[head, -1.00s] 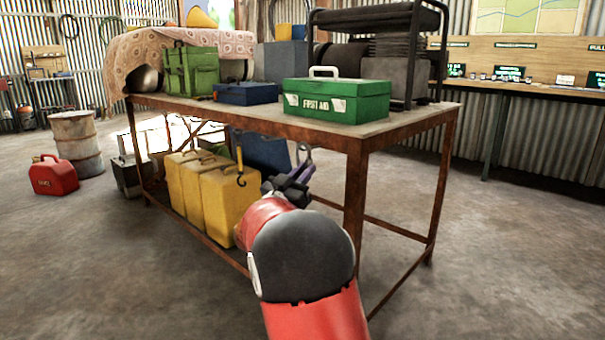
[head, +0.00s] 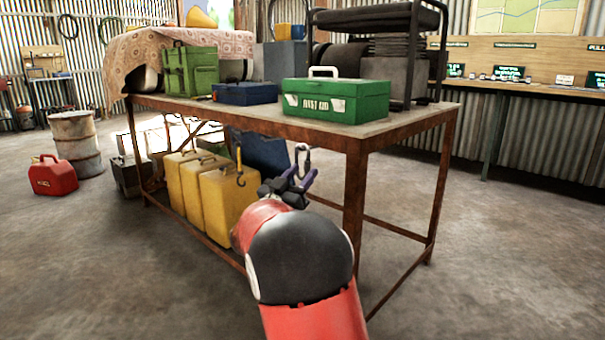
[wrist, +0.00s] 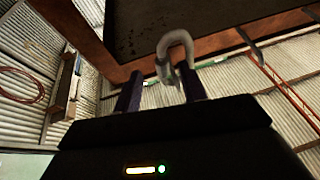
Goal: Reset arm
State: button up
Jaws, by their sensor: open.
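My gripper (head: 301,176) is in front of the workbench's front edge, a little below the bench top, with its purple fingers pointing up. In the wrist view the two dark fingers (wrist: 162,78) stand apart, so it is open. A grey hook or loop (wrist: 176,45) shows near the right fingertip in the wrist view and just above the fingers in the head view (head: 303,150). I cannot tell whether it touches the finger. Nothing is clearly held.
A yellow hook (head: 240,167) hangs near yellow cans (head: 228,203). A red can (head: 52,176) stands left. Floor at right is clear.

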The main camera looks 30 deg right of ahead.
jog(key=s+a+r+n+t+y+p, duration=0.2)
jog(key=s+a+n+y+p, duration=0.25)
jog(key=a+y, duration=0.45)
jog(key=s+a+r+n+t+y+p, duration=0.25)
jog(key=s+a+n+y, duration=0.35)
jog(key=a+y, duration=0.35)
jog(key=s+f+n+g+p, duration=0.1)
jog(key=s+f+g, duration=0.3)
jog(key=s, duration=0.8)
jog(key=s+f+g+y+p, duration=0.1)
jog(key=s+f+g+p, duration=0.2)
jog(key=s, duration=1)
jog(key=f+g, duration=0.1)
jog(key=g, duration=0.1)
jog(key=shift+a+f+n+g+p, duration=0.2)
jog(key=shift+a+n+g+p, duration=0.15)
jog(key=shift+a, duration=0.05)
